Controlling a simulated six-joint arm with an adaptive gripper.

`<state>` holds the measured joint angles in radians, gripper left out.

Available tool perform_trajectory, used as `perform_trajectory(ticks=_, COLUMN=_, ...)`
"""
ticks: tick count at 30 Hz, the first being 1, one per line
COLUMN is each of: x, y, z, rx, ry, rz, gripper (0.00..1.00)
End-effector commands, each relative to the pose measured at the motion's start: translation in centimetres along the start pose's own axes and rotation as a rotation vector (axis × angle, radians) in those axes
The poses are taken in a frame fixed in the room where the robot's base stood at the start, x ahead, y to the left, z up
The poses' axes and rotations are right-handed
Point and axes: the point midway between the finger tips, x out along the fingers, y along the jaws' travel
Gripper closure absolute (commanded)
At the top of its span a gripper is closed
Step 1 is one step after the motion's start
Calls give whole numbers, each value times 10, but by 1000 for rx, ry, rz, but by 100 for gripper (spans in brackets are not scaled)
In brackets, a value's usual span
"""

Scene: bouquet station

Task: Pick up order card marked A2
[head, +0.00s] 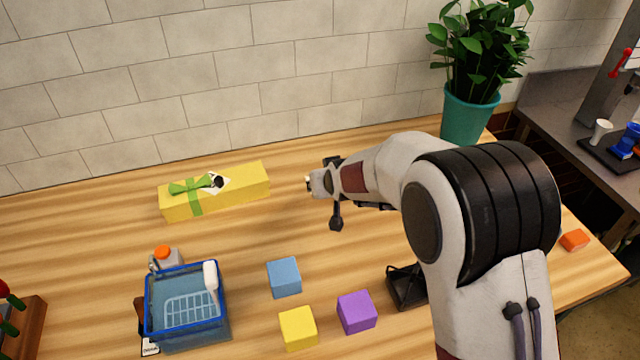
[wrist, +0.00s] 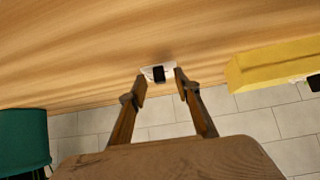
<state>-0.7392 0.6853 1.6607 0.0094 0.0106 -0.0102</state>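In the wrist view a small white card (wrist: 145,72) with a black block on it shows between the two fingertips of my gripper (wrist: 161,80). The fingers stand apart, with space on both sides of the black block. I cannot read any marking on the card. In the head view my gripper (head: 322,205) hangs over the table, right of the yellow gift box, and mostly hides what is below it. Another white card (head: 217,183) with a black block lies on the yellow box (head: 240,188). A third white card (head: 150,347) shows beside the blue basket; its print is too small to read.
The blue basket (head: 184,337) stands front left, near an orange-capped bottle (head: 166,258). Blue (head: 284,278), yellow (head: 298,328) and purple (head: 356,312) cubes sit in front. A potted plant (head: 468,120) stands at the back right. A tiled wall (head: 230,65) bounds the back.

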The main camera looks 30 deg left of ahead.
Motion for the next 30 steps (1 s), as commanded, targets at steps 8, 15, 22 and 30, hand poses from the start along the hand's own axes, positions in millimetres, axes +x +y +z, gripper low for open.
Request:
perform_trajectory(ticks=8, x=1, y=0, z=0, rx=0, ry=0, rz=0, gripper=68)
perform_trajectory(ticks=15, x=0, y=0, z=0, rx=0, ry=0, rz=0, gripper=68)
perform_trajectory(ticks=22, x=0, y=0, z=0, rx=0, ry=0, rz=0, gripper=99)
perform_trajectory(ticks=30, x=0, y=0, z=-1, rx=0, ry=1, rz=0, gripper=99)
